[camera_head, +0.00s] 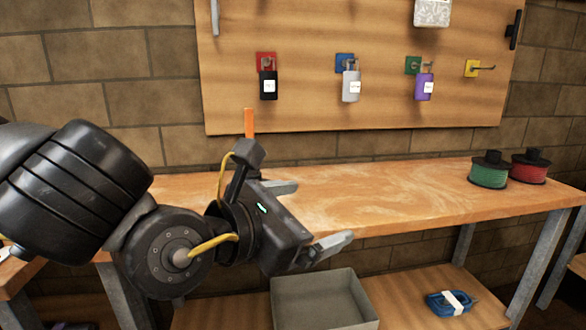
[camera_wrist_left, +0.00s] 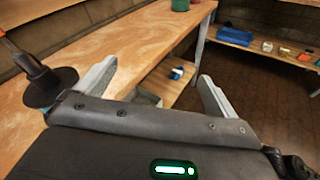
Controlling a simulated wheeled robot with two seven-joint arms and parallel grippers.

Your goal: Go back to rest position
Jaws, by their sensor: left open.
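My left gripper (camera_head: 310,217) comes in from the left in the head view, in front of the wooden workbench (camera_head: 390,195). Its two grey fingers are spread apart with nothing between them. In the left wrist view the fingers (camera_wrist_left: 160,85) also stand apart and empty, with the bench to the left and the floor beyond. My right gripper is in neither view.
A board behind the bench holds black (camera_head: 268,85), silver (camera_head: 351,85) and purple (camera_head: 424,87) padlocks on hooks; the yellow hook (camera_head: 472,69) is empty. Green (camera_head: 489,173) and red (camera_head: 530,168) spools stand at the right. A grey bin (camera_head: 322,300) sits below.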

